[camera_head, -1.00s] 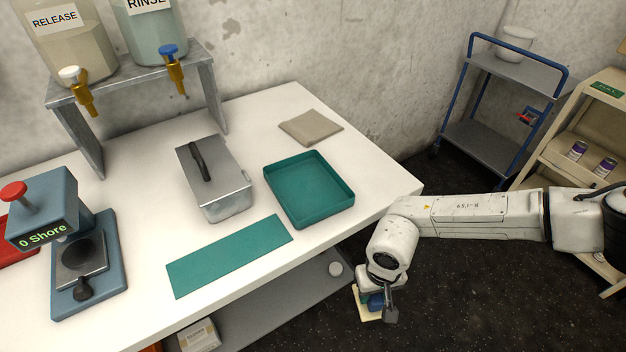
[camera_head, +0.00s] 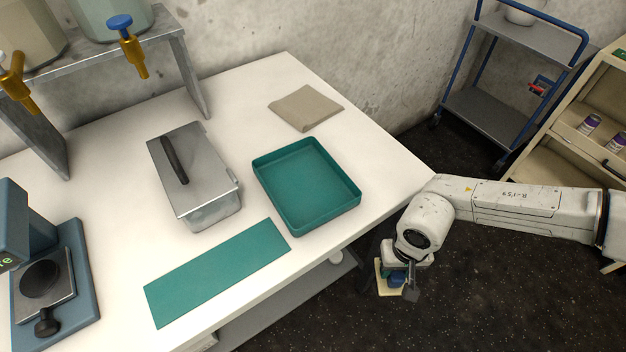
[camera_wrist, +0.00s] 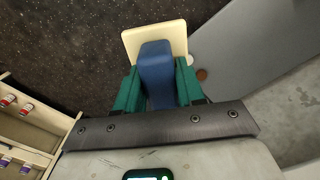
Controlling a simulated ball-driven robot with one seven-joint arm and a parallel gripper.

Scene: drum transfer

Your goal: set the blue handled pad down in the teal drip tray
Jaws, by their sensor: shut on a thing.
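My gripper (camera_head: 397,277) is shut on the blue handled pad, out past the right edge of the table and above the dark floor. The pad has a blue handle (camera_head: 396,281) and a cream base (camera_head: 382,284). In the wrist view, the blue handle (camera_wrist: 156,75) sits between the two green fingers of my gripper (camera_wrist: 158,85), and the cream base (camera_wrist: 155,36) shows beyond it. The teal drip tray (camera_head: 352,207) stands on the white table near its right edge, to the upper left of my gripper. The tray is empty.
A metal lidded box (camera_head: 208,170) stands left of the tray. A flat teal mat (camera_head: 218,270) lies in front of it, and a folded beige cloth (camera_head: 306,107) lies behind. A blue-framed cart (camera_head: 500,110) and a shelf (camera_head: 580,145) stand at the right.

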